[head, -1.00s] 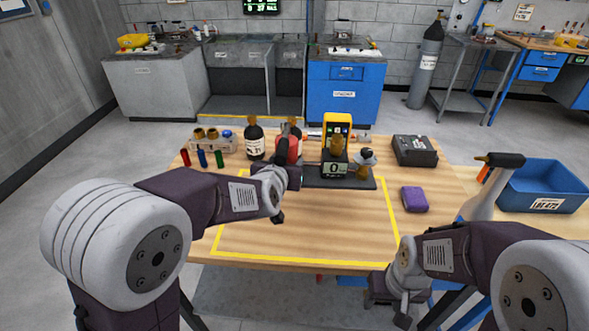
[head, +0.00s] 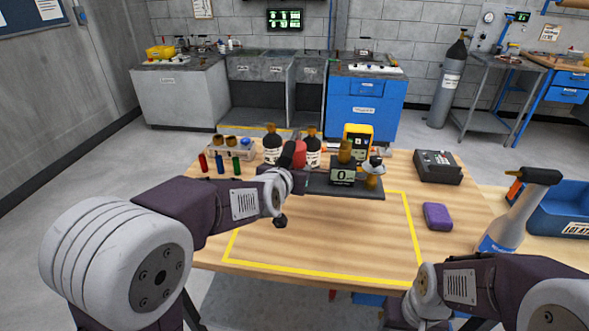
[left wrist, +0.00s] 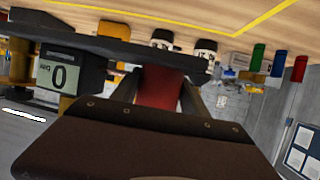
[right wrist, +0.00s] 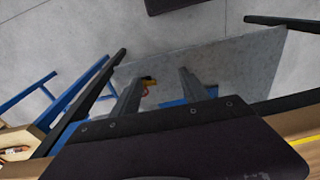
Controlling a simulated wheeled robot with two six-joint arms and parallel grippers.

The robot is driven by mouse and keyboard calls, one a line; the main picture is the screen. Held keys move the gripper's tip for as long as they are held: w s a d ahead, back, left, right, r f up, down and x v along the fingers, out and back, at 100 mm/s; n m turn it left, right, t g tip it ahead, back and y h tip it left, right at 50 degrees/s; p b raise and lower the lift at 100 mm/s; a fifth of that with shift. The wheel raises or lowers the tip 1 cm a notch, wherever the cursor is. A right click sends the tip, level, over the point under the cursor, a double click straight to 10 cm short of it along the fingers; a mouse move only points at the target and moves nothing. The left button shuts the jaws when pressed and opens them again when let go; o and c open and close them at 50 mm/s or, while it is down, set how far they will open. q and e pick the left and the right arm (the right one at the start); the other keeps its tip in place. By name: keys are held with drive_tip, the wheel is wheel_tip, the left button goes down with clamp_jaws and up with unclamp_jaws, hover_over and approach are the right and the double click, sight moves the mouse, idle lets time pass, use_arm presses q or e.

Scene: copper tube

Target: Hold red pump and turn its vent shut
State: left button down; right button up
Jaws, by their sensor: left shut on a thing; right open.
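The red pump (head: 299,152) is at the back of the table, mostly hidden behind my left gripper in the head view. My left gripper (head: 289,160) is shut on it. In the left wrist view, where the scene is upside down, the red body (left wrist: 160,88) lies between the two fingers. Its vent cannot be made out. My right gripper (right wrist: 160,90) is open and empty in the right wrist view, low near the table's front, over grey floor and a grey panel.
Two dark bottles (head: 272,148) stand close behind the pump. A scale with display (head: 342,175) and a yellow meter (head: 358,138) are to its right. A tube rack (head: 230,148), purple block (head: 437,216), black box (head: 438,167) and spray bottle (head: 515,220) surround clear yellow-outlined wood (head: 320,235).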

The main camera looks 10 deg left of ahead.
use_arm(q)
drive_tip(key=b, duration=0.7)
hover_over(294, 209)
drive_tip(key=shift+w+f, duration=0.15)
drive_tip(key=shift+f, duration=1.6)
drive_tip(key=shift+w+f, duration=0.1)
drive_tip(key=shift+f, duration=2)
drive_tip(key=shift+f+b, duration=0.35)
drive_tip(key=shift+b, duration=0.15)
drive_tip(key=shift+f+b, duration=0.3)
drive_tip(key=shift+f, duration=0.05)
drive_tip(key=shift+f+b, duration=0.3)
drive_tip(key=shift+f, duration=0.25)
drive_tip(key=shift+s+f, duration=0.15)
drive_tip(key=shift+f, duration=0.2)
